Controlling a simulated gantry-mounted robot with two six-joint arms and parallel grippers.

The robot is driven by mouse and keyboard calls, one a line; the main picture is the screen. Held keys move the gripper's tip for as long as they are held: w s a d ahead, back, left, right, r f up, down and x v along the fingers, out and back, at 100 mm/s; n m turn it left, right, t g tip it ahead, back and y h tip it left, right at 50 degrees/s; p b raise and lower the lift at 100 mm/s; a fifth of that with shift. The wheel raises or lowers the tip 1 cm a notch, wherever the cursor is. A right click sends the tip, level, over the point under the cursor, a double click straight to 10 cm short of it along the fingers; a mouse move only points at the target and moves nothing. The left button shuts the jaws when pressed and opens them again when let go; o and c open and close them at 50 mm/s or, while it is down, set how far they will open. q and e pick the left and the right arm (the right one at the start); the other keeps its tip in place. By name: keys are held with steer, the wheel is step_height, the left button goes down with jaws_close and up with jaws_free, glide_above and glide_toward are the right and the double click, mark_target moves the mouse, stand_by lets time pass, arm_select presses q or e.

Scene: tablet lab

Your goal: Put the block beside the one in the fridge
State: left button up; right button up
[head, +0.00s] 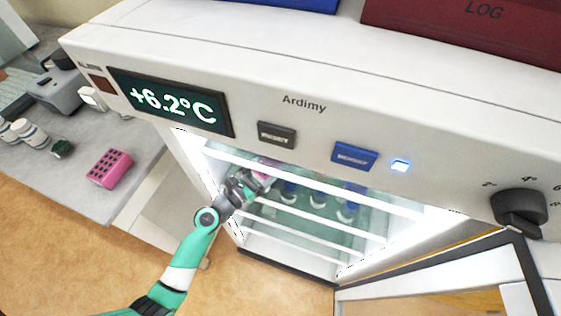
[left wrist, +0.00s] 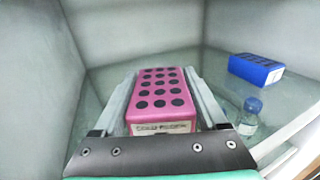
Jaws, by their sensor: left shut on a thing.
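My left gripper (head: 248,181) reaches into the open, lit fridge (head: 186,146). In the left wrist view my left gripper (left wrist: 158,92) is shut on a pink block (left wrist: 160,128) with rows of dark holes and a white label. The pink block is over a glass shelf (left wrist: 112,82); I cannot tell whether it touches the shelf. A blue block (left wrist: 256,69) with dark holes stands on the shelf to the right, apart from the pink one. In the head view the held block is mostly hidden by the gripper. My right gripper is not in view.
A clear bottle with a blue cap (left wrist: 250,112) stands between the gripper and the shelf's right front. Another pink block (head: 110,168) lies on the grey bench (head: 140,150) outside. White shelf edges (head: 320,218) cross the fridge opening.

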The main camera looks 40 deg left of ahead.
arm_select(q)
steer(key=shift+w, duration=1.55)
steer(key=f+b, duration=0.3)
steer(key=shift+w+a+f+b, duration=0.1)
steer(key=shift+w+f+b, duration=0.05)
steer(key=shift+w+b, duration=0.2)
steer(key=shift+s+f, duration=0.15)
steer(key=shift+f, duration=0.15)
steer(key=shift+r, duration=0.2)
steer(key=shift+f, duration=0.2)
steer(key=o, duration=1.6)
steer(key=shift+c, duration=0.2)
steer(key=shift+r, duration=0.15)
